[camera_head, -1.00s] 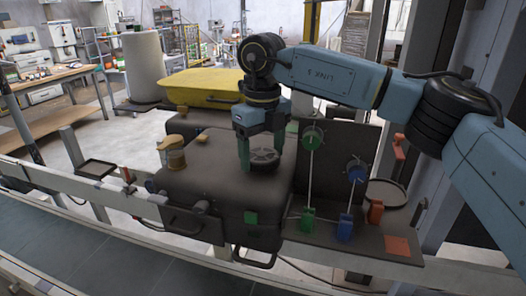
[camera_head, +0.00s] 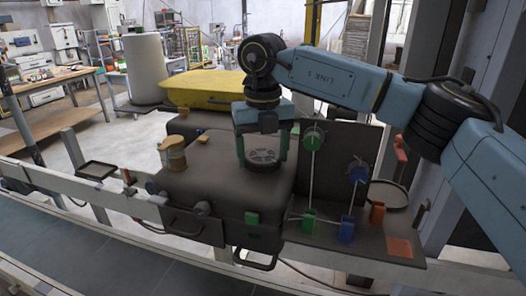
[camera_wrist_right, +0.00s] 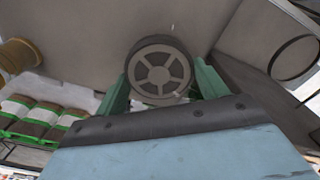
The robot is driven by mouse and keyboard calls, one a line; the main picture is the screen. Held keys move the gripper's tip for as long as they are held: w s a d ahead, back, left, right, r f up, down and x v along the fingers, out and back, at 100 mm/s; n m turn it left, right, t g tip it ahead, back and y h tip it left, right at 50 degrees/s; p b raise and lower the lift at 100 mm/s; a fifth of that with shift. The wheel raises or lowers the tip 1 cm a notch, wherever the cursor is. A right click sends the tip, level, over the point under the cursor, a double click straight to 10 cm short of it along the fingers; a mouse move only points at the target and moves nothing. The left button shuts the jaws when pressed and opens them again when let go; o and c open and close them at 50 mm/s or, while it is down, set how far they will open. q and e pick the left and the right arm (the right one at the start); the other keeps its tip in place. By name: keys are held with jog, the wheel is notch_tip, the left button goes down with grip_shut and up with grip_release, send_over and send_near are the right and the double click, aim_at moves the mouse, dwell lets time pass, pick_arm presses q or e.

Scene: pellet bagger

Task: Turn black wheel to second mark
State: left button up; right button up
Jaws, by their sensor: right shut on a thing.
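The black wheel (camera_head: 263,158) lies on top of the dark machine box (camera_head: 215,185). My right gripper (camera_head: 263,156) reaches down from above with its two green fingers on either side of the wheel, shut on it. In the right wrist view the wheel (camera_wrist_right: 160,73) shows a lighter spoked face between the green fingers of the right gripper (camera_wrist_right: 160,88). A small pale spot shows near the wheel's lower right rim there; I cannot tell if it is a mark. My left gripper is not in view.
A yellow case (camera_head: 205,90) lies behind. To the right, an upright dark panel (camera_head: 335,150) carries green and blue knobs, with green and blue blocks below. A rail runs along the front.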

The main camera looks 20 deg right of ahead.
aim_at(263, 156)
jog(key=o, duration=1)
notch_tip(263, 156, up, 14)
jog(key=shift+f+p, duration=0.25)
jog(key=shift+p, duration=0.05)
